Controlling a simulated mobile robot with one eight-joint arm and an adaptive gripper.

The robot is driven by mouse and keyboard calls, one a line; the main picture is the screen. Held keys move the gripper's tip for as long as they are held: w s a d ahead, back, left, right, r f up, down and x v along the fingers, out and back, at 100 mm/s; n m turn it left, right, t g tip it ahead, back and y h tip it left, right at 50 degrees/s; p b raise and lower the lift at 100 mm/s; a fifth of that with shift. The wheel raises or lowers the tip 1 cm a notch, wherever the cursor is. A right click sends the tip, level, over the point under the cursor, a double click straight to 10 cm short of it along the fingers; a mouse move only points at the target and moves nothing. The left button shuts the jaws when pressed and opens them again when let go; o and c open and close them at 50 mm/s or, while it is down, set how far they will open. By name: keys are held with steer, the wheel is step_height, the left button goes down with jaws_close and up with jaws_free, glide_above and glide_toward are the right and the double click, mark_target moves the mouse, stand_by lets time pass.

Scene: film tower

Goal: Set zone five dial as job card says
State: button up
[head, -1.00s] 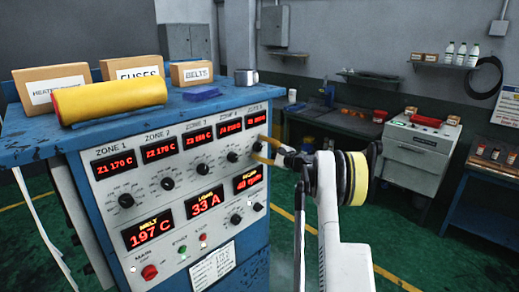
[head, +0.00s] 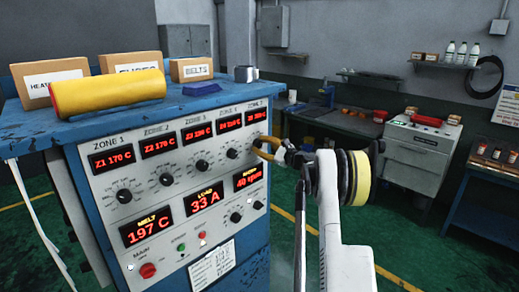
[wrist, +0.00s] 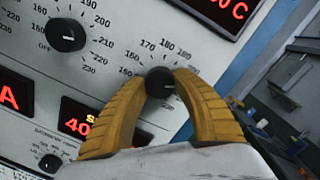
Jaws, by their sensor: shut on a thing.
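My gripper (head: 262,147) is at the right edge of the blue cabinet's control panel, at the zone five dial. In the wrist view its yellow fingers (wrist: 161,105) are shut on the black zone five dial (wrist: 160,82), one on each side. A light pointer mark on the dial is hard to read. The scale around it shows 150 to 230. The zone five display (head: 256,116) is lit red, but its digits are too small to read surely. The job card (head: 211,264) seems to be the white sheet low on the panel; its text is not legible.
The zone four dial (wrist: 65,34) sits close on the left. The melt display (head: 147,230) reads 197 C. Green floor is open to the right.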

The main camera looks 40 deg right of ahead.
steer(key=shift+m+b, duration=0.55)
steer(key=shift+m, duration=0.65)
steer(key=o, duration=1.2)
steer(key=shift+s, duration=0.1)
steer(key=s+d, duration=0.1)
steer(key=s, duration=1)
steer(key=shift+s+d+f, duration=0.2)
steer(key=shift+s+d, duration=0.1)
steer(key=shift+s, duration=0.1)
